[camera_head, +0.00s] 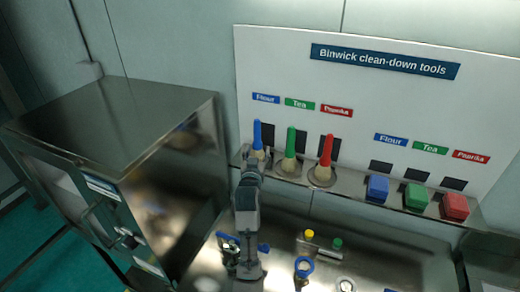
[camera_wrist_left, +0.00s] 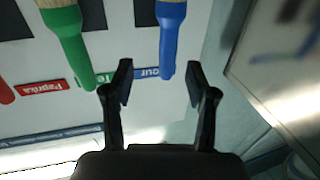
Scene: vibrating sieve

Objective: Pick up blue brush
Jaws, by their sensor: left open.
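The blue brush (camera_head: 257,135) stands upright in the rack at the left end of the row of brushes, under the blue Flour label. My left gripper (camera_head: 254,160) is in front of its lower part and hides some of it. In the left wrist view the blue brush (camera_wrist_left: 172,40) hangs upside down in the picture, with its handle end between the two open fingers of my left gripper (camera_wrist_left: 160,82). A gap shows on each side of the handle. My right gripper is not in view.
A green brush (camera_head: 291,141) and a red brush (camera_head: 326,150) stand close to the right. Blue (camera_head: 377,188), green (camera_head: 416,196) and red (camera_head: 455,206) blocks sit further right on the shelf. A large metal cabinet (camera_head: 120,150) stands close on the left.

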